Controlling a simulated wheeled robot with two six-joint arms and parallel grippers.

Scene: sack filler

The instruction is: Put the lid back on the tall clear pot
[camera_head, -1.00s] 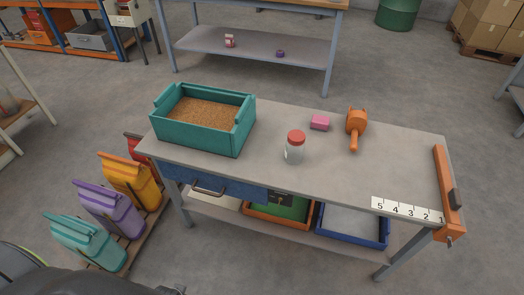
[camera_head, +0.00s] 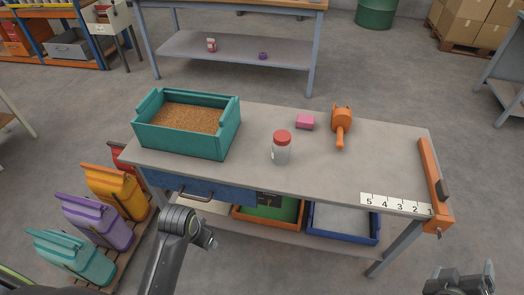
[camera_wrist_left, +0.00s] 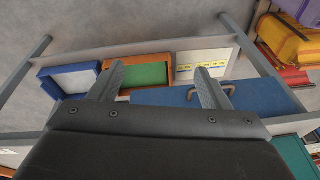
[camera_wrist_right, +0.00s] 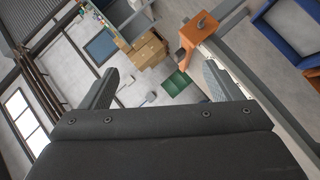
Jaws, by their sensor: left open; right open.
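A clear pot (camera_head: 281,154) stands upright on the workbench, right of the teal tray. A red lid (camera_head: 282,137) shows on its top; I cannot tell how firmly it sits. My left arm reaches up in front of the bench, left of the pot and below the top. In the left wrist view my left gripper (camera_wrist_left: 160,80) is open and empty, facing the bench's lower shelf. My right gripper (camera_head: 460,280) is at the bottom right of the head view, off the bench's right end and far from the pot. In the right wrist view it is open and empty (camera_wrist_right: 160,85).
A teal tray of brown grains (camera_head: 188,118) stands at the bench's left. A pink block (camera_head: 305,122) and an orange tool (camera_head: 341,125) lie behind the pot. An orange fixture (camera_head: 432,180) and a number strip (camera_head: 396,205) mark the right end. Bench space between is clear.

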